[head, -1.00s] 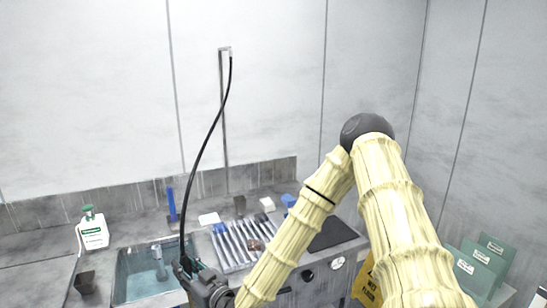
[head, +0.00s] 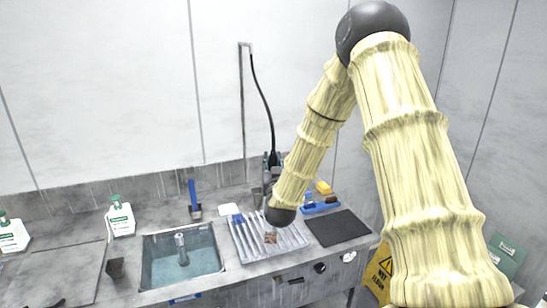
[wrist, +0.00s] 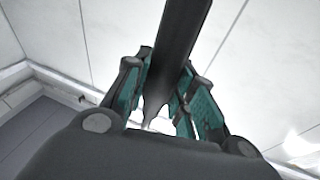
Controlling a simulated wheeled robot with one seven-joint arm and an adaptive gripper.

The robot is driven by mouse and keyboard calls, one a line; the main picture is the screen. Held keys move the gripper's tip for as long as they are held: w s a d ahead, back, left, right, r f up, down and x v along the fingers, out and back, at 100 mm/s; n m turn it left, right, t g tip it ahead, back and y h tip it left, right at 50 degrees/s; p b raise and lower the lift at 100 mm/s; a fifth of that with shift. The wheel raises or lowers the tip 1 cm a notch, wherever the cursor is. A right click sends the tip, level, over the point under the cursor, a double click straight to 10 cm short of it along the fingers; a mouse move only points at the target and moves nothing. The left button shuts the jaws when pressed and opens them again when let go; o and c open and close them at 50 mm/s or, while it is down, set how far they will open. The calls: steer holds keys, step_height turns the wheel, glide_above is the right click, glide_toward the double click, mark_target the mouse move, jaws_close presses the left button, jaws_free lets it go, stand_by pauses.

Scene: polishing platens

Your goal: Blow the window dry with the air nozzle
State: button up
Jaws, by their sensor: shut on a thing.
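My gripper (head: 271,172) is above the back of the counter, partly hidden behind my forearm. In the wrist view its teal-padded fingers (wrist: 165,85) are closed around a dark, tapering body, the air nozzle (wrist: 178,40). The nozzle's outlet is hard to make out. A small brownish piece (head: 270,237) lies on the ribbed tray (head: 248,254) below; I cannot tell whether it is the window. No other window is clear.
A sink (head: 155,268) with a tap is left of the tray. A dark mat (head: 338,228) and a blue holder with a yellow sponge (head: 323,187) are on the right. White bottles (head: 121,219) and a dark cup (head: 116,268) stand on the left. A yellow wet-floor sign (head: 380,276) stands at the counter's right end.

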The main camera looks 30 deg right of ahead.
steer(key=shift+d+r, duration=0.15)
steer(key=shift+d, duration=0.15)
steer(key=shift+f+b, duration=2.05)
steer(key=shift+f, duration=2.35)
steer(key=shift+b, duration=0.3)
steer(key=shift+r+p, duration=1.15)
steer(key=shift+r, duration=1.4)
